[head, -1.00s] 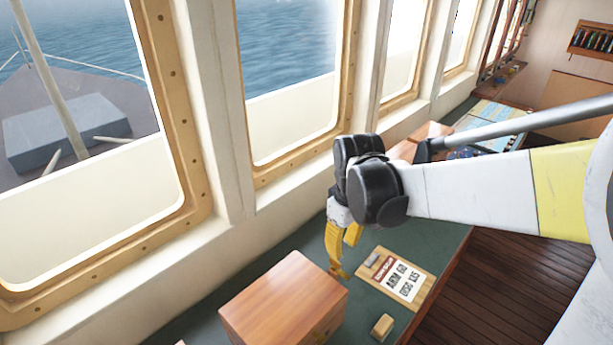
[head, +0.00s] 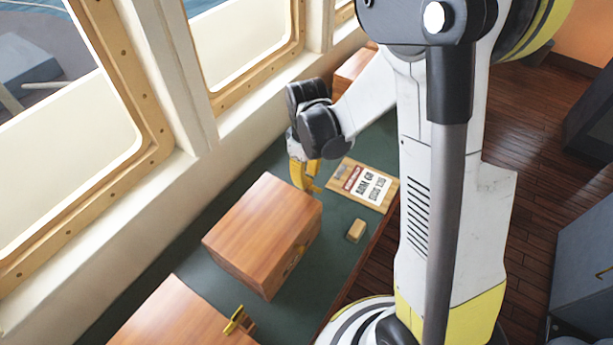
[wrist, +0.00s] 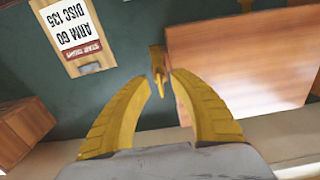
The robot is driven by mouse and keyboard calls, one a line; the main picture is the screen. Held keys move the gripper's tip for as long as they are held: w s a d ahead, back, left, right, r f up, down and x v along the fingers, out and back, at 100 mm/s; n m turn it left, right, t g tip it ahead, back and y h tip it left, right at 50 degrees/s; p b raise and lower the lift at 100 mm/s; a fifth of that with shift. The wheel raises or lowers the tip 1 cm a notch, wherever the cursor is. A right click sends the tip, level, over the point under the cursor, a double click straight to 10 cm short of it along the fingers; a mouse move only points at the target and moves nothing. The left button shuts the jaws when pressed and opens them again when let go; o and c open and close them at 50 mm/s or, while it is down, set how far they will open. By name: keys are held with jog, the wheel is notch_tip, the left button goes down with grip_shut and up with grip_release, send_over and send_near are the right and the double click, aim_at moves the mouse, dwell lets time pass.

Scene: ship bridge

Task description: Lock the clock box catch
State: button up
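A wooden box (head: 262,232) with a brass fitting (head: 291,264) on its room-side face stands on the green counter; nothing marks it as the clock box. My gripper (head: 308,180) points down just past this box's far end. A brass catch-like piece (wrist: 157,61) shows just beyond the fingertips, beside the left edge of the wooden box (wrist: 240,55). I cannot tell whether the fingers touch it, or whether it is locked.
A sign board (head: 363,186) reading "ARM 60 DISC 135" lies beyond the box, with a small wooden block (head: 356,230) nearer. Another wooden box (head: 172,318) with a brass catch (head: 238,320) is at the lower left. Windows (head: 240,40) line the left side. Bare counter (head: 335,262) shows between.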

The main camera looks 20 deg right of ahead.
grip_shut()
jog(key=shift+f+m, duration=0.1)
jog(key=shift+m, duration=0.2)
jog(key=m+b, duration=0.2)
jog(key=shift+m, duration=0.3)
jog(key=m+b, duration=0.2)
jog(key=m, duration=0.2)
jog(key=shift+m, duration=0.3)
jog(key=m+b, duration=0.2)
jog(key=m, duration=0.3)
jog(key=m+b, duration=0.1)
jog(key=m, duration=0.4)
